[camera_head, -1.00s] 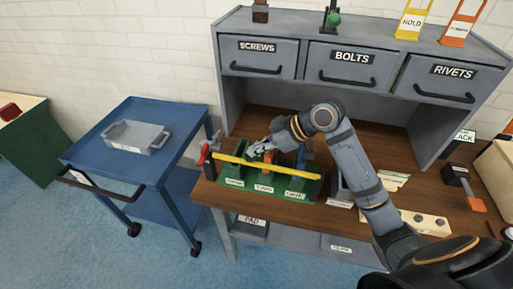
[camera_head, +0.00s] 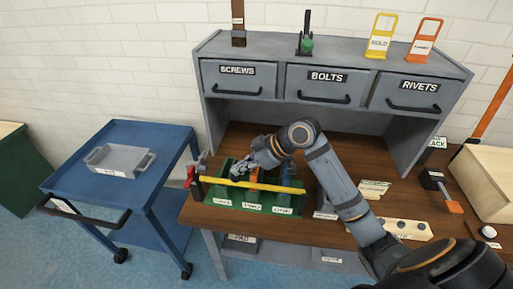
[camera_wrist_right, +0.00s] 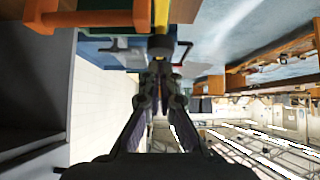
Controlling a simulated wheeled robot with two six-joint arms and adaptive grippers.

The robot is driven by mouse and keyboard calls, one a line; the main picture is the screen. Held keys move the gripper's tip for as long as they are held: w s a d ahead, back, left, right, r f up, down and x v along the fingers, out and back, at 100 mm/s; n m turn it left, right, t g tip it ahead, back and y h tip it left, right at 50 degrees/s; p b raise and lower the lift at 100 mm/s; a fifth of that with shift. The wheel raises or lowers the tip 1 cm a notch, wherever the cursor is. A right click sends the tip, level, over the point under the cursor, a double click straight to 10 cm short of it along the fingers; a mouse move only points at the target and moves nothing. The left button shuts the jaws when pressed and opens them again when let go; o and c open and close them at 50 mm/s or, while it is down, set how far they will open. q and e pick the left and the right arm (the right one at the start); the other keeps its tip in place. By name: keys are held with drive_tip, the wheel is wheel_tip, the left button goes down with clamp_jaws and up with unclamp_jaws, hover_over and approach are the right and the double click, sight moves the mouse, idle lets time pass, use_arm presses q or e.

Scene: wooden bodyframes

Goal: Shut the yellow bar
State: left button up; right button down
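The yellow bar (camera_head: 277,188) lies lengthwise across the front of a green rack (camera_head: 222,193) on the wooden bench. Its left end is by a red clamp-like part (camera_head: 190,176). My right gripper (camera_head: 238,172) is at the left half of the bar, just behind or above it; I cannot tell if they touch. In the right wrist view the fingers (camera_wrist_right: 161,78) come close together, with a yellow part (camera_wrist_right: 160,46) just beyond their tips. Nothing shows held between them. My left gripper is not in view.
An orange piece (camera_head: 254,176) and a blue piece (camera_head: 287,170) stand in the rack. A blue cart (camera_head: 150,143) with a grey tray (camera_head: 119,159) is at left. Grey drawers (camera_head: 318,85) hang above the bench. A white-knobbed wooden board (camera_head: 405,228) lies at right.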

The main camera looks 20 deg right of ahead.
sight(242, 182)
use_arm(q)
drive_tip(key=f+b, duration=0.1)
drive_tip(key=b, duration=0.2)
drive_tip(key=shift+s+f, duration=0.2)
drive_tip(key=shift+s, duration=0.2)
use_arm(e)
drive_tip(key=a+r+v, duration=0.1)
drive_tip(key=v, duration=1.1)
drive_tip(key=shift+w+a+r, duration=0.2)
drive_tip(key=shift+w+r, duration=0.1)
drive_tip(key=shift+w, duration=0.05)
drive_tip(key=shift+s+r, duration=0.1)
